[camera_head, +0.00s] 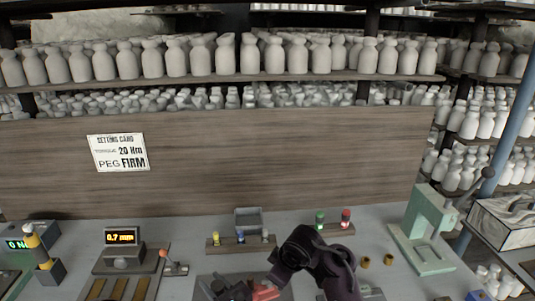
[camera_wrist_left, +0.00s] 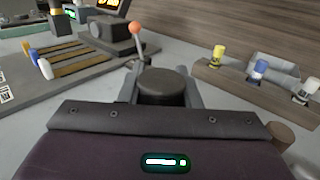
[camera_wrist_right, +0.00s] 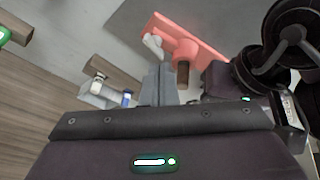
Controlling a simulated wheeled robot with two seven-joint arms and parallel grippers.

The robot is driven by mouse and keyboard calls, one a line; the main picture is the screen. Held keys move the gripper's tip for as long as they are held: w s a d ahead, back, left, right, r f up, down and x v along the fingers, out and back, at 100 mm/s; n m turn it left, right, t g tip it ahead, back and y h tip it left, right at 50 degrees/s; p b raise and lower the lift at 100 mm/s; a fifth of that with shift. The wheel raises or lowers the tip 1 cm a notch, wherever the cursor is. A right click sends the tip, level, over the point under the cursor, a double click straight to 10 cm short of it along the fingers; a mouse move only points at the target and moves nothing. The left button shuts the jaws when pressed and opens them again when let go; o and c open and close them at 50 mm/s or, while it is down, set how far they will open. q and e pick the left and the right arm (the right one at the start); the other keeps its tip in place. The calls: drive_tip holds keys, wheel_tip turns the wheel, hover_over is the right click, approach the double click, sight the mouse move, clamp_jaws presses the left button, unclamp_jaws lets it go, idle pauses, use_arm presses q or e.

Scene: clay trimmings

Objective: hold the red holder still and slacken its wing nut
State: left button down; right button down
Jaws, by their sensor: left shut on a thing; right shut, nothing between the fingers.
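The red holder (camera_head: 264,293) is at the bottom edge of the head view, partly cut off and covered. In the right wrist view it (camera_wrist_right: 200,50) has a pale piece (camera_wrist_right: 152,43) on its side that looks like the wing nut, and a brown round stub (camera_wrist_right: 182,73). My left gripper (camera_wrist_left: 165,95) is shut around a dark round post (camera_wrist_left: 165,84); I take this as part of the holder, though no red shows in that view. My right gripper (camera_wrist_right: 161,76) is shut and empty, its fingertips close to the pale piece and stub; contact cannot be told.
A rack with coloured pegs (camera_head: 215,246) stands behind the holder. A gauge (camera_head: 122,254) and an orange-tipped lever (camera_head: 172,266) are to the left. A green press (camera_head: 425,230) stands at the right. A setting card (camera_head: 118,152) reads 20 Nm, peg firm.

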drive_tip(key=shift+s+a+f+m+t, duration=0.1)
drive_tip(key=shift+f+m, duration=0.65)
drive_tip(key=shift+f, duration=0.35)
drive_tip(key=shift+s+a+f+m+t, duration=0.1)
drive_tip(key=shift+s+f+m, duration=0.05)
drive_tip(key=shift+f+m, duration=0.8)
drive_tip(key=shift+s+a+f+m+t, duration=0.1)
drive_tip(key=shift+f+m, duration=0.5)
drive_tip(key=shift+f, duration=0.6)
drive_tip(key=shift+w+a, duration=0.1)
drive_tip(key=shift+w, duration=0.5)
drive_tip(key=shift+w+d, duration=0.1)
drive_tip(key=shift+d, duration=0.3)
drive_tip(key=shift+w+d, duration=0.5)
drive_tip(key=shift+d, duration=0.15)
